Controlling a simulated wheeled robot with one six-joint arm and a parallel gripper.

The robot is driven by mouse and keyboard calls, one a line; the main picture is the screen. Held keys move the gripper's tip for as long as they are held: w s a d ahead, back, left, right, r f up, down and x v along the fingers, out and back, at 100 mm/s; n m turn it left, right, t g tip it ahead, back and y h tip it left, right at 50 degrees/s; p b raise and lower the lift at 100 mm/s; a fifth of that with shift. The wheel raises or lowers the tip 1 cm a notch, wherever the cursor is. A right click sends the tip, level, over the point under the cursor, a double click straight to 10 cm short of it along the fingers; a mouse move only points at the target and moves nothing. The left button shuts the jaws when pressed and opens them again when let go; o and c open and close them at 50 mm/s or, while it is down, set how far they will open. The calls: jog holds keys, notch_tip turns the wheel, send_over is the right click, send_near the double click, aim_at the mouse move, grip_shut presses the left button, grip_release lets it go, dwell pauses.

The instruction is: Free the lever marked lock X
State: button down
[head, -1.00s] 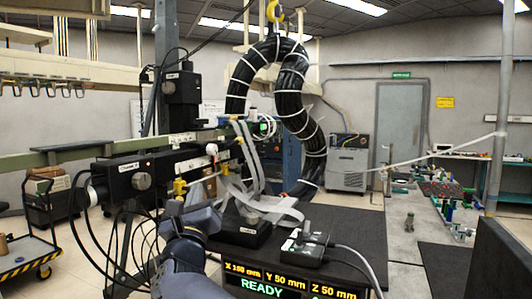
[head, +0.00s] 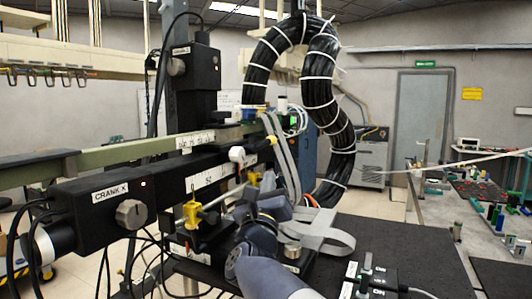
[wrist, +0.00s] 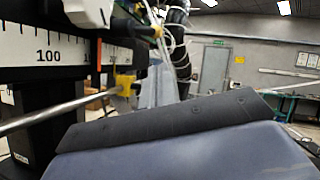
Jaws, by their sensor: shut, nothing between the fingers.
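A yellow clamp-like piece (head: 192,213) with a thin metal rod (head: 222,200) stands at the front of the black X stage, right of the CRANK X housing. A second yellow piece (head: 252,178) is farther back to the right. No "lock X" marking is legible, so I cannot tell which is the lever. My gripper (head: 262,207) is shut and empty, just right of the rod; contact cannot be judged. In the wrist view my gripper (wrist: 165,120) fills the lower part, with a yellow piece (wrist: 124,84) and a rod (wrist: 60,108) beyond it to the left.
The CRANK X housing (head: 105,195) has a knob (head: 131,214). A thick black cable bundle (head: 318,90) hangs behind. Grey ribbon cables (head: 325,235) lie right of my gripper. A pendant box (head: 368,280) with a cable sits on the dark bench top (head: 400,240).

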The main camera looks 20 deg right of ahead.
aim_at(261, 145)
jog(key=shift+w+a, duration=0.15)
jog(key=shift+w, duration=0.15)
jog(key=p+x, duration=0.4)
jog(key=x, duration=0.6)
jog(key=shift+p, duration=0.35)
